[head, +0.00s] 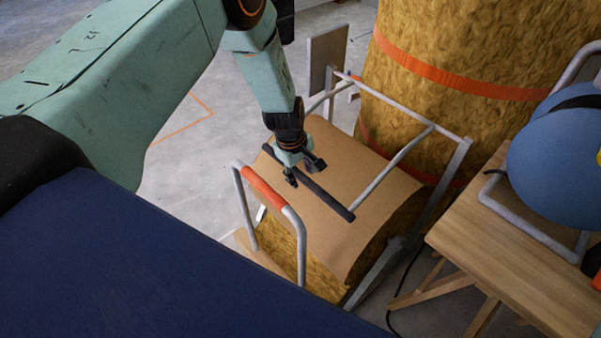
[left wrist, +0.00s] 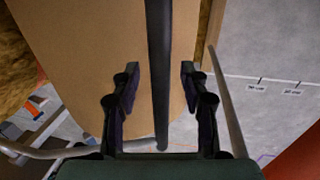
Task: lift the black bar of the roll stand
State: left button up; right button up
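The black bar (head: 328,197) of the roll stand (head: 457,160) runs slantwise over a roll wrapped in brown paper (head: 345,165). My left gripper (head: 303,172) is above the bar, with one fingertip on each side of it. In the left wrist view the bar (left wrist: 158,60) runs lengthwise between the two open fingers (left wrist: 160,78), with a gap on both sides. I cannot tell how deep the bar sits between the fingers. The gripper hides a short stretch of the bar in the head view. My right gripper is not in view.
A grey hoop with an orange grip (head: 264,190) stands in front of the roll. A large straw-coloured bale with orange straps (head: 460,80) rises behind. A wooden table (head: 530,270) with a blue round object (head: 560,160) stands at the right. Grey floor (head: 185,165) lies open at the left.

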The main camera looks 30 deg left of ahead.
pick_arm(q)
jog(key=shift+s+r, duration=0.1)
jog(key=shift+c, duration=1.3)
jog(key=c, duration=0.3)
grip_shut()
